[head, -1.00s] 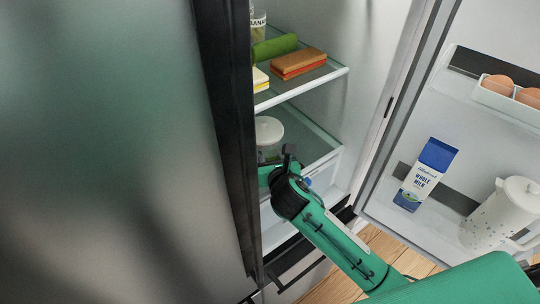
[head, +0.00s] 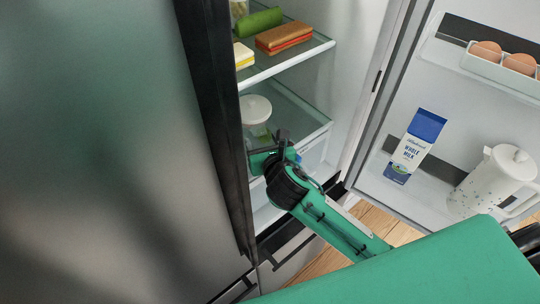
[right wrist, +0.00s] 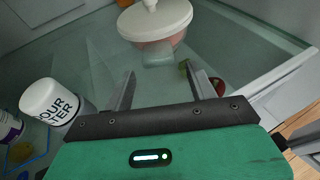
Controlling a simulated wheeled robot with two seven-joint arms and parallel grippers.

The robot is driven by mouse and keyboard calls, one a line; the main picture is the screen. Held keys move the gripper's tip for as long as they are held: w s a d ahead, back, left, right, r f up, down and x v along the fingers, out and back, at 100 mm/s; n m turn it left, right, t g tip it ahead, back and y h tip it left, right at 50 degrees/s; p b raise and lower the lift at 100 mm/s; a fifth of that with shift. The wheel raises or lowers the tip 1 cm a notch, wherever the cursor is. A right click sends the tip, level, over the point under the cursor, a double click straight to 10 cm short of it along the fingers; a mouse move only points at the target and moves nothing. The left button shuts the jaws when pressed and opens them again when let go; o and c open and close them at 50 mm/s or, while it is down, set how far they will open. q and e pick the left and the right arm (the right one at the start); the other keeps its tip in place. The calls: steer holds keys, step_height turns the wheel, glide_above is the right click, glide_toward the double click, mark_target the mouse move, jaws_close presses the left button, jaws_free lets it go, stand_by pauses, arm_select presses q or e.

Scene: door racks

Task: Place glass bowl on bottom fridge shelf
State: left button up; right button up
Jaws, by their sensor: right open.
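My right gripper (head: 270,150) reaches into the open fridge at the front of the lower glass shelf (head: 300,116). In the right wrist view its fingers (right wrist: 162,88) are spread, with nothing clearly held between them. A clear bowl-like container with a white lid (head: 256,109) stands on that shelf behind the gripper. In the right wrist view it shows a knobbed white lid (right wrist: 153,20) over a pinkish body, just beyond the fingertips and apart from them. A faint clear patch lies in front of it; I cannot tell whether it is glassware or shelf. My left gripper is out of view.
The upper shelf holds a sandwich (head: 284,37), a green item (head: 260,21) and a yellow-white piece (head: 243,56). The open door at right holds milk (head: 415,147), a pitcher (head: 494,182) and eggs (head: 520,63). A white-capped jar (right wrist: 50,101) is left of my gripper.

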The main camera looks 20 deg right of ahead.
steer(key=b+v, duration=0.1)
steer(key=v, duration=0.6)
steer(key=shift+s, duration=0.35)
steer(key=shift+r, duration=0.15)
